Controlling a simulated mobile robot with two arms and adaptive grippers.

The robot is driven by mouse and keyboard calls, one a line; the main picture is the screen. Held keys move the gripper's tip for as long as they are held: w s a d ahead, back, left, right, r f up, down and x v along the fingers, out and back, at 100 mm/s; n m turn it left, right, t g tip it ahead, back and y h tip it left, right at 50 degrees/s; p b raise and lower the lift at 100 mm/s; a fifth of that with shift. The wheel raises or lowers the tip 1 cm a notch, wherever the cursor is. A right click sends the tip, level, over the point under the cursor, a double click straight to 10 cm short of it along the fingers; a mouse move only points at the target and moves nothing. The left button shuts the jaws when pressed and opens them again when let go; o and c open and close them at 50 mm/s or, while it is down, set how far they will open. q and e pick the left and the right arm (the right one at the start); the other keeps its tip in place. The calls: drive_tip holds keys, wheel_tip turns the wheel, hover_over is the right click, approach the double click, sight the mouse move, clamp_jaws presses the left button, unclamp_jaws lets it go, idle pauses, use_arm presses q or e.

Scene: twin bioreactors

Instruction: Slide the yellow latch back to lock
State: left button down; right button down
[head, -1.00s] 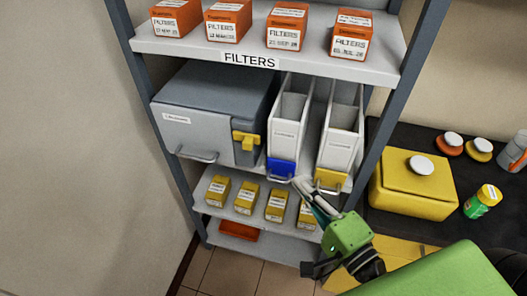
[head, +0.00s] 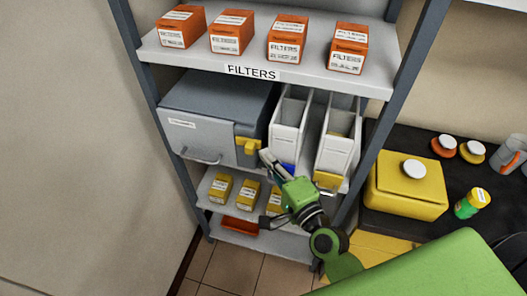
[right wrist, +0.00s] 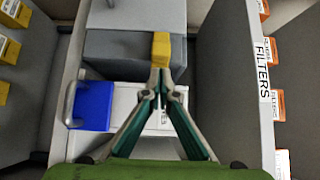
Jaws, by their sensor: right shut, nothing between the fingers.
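The yellow latch (head: 247,145) sits on the right front edge of the grey lidded box (head: 208,137) on the middle shelf. In the right wrist view the latch (right wrist: 161,48) shows just beyond my fingertips, at the edge of the grey box (right wrist: 125,48). My right gripper (head: 266,158) is shut and empty, just right of and slightly below the latch in the head view. In the right wrist view its closed fingertips (right wrist: 160,77) point at the latch; whether they touch it I cannot tell. My left gripper is not in view.
A white holder with a blue front (right wrist: 92,106) stands beside the grey box, under my right gripper. Another white holder with a yellow front (head: 328,180) is to its right. Filter boxes (head: 284,38) line the shelf above (head: 200,58). Yellow boxes (head: 221,186) stand below.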

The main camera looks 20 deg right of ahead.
sight(246, 151)
drive_tip(key=shift+w+a, duration=0.3)
drive_tip(key=shift+a, duration=0.25)
drive_tip(key=shift+w+a+r+p, duration=0.1)
drive_tip(key=shift+w+a+p, duration=0.15)
drive_tip(key=shift+a+p, duration=0.05)
drive_tip(key=shift+w+a+p, duration=0.25)
drive_tip(key=shift+w+a, duration=0.1)
drive_tip(key=shift+a, duration=0.2)
drive_tip(key=shift+w+a+p, duration=0.2)
drive_tip(key=shift+w+a, duration=0.15)
drive_tip(key=shift+a, duration=0.2)
drive_tip(key=shift+w+a, duration=0.15)
drive_tip(key=shift+a, duration=0.1)
